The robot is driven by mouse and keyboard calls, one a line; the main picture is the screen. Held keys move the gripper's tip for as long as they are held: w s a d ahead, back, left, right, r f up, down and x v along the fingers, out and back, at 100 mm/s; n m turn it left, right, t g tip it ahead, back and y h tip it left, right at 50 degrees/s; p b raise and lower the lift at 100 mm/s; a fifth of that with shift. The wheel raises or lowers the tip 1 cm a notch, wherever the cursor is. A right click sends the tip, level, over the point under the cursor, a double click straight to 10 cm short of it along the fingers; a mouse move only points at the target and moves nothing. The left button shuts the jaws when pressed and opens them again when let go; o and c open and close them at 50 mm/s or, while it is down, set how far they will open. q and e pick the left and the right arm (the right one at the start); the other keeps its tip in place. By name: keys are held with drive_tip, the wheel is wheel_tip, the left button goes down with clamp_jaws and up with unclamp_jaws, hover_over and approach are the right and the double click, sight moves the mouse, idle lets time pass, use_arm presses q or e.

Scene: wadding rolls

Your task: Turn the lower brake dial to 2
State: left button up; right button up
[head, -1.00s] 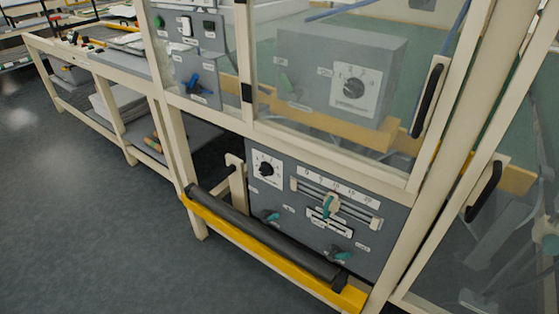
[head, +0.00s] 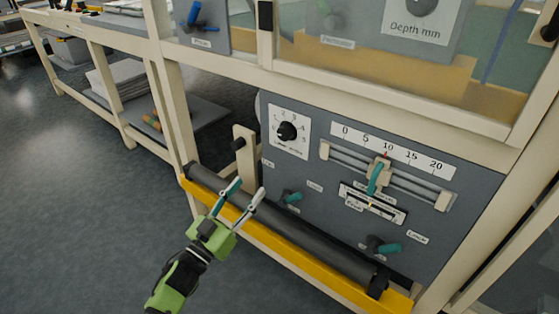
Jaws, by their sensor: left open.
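The lower brake dial, a black knob (head: 287,131) on a white numbered plate (head: 303,140), sits at the upper left of the grey lower panel (head: 330,235). Its numbers are small, and I cannot tell for sure which one it points to. My left gripper (head: 247,190) is open and empty. It shows in front of the dark roller, below and left of the dial and apart from it. My right gripper is not in view.
A dark roller (head: 310,237) with a yellow bar (head: 290,262) crosses the panel's front. A slider scale (head: 390,148) and teal-handled levers (head: 383,246) are on the panel. Above it, behind a cream frame, is a box with a "Depth mm" dial (head: 420,8). Open floor lies left.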

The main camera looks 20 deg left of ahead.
sight(282, 137)
use_arm(q)
wheel_tip(282, 137, up, 5)
drive_tip(key=d+m+t+h+b, duration=0.1)
drive_tip(key=d+m+h, duration=0.1)
drive_tip(key=b+x, duration=0.1)
drive_tip(key=x, duration=1)
drive_tip(key=shift+w+r, duration=0.2)
drive_tip(key=shift+r, duration=0.1)
drive_tip(key=shift+w+d+r, duration=0.15)
drive_tip(key=shift+w+r, duration=0.05)
drive_tip(key=shift+w, duration=0.25)
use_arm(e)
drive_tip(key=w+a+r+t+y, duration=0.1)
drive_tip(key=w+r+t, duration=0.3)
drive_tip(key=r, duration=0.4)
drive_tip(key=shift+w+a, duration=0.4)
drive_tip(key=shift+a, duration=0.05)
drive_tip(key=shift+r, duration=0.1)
use_arm(q)
drive_tip(key=c, duration=1.1)
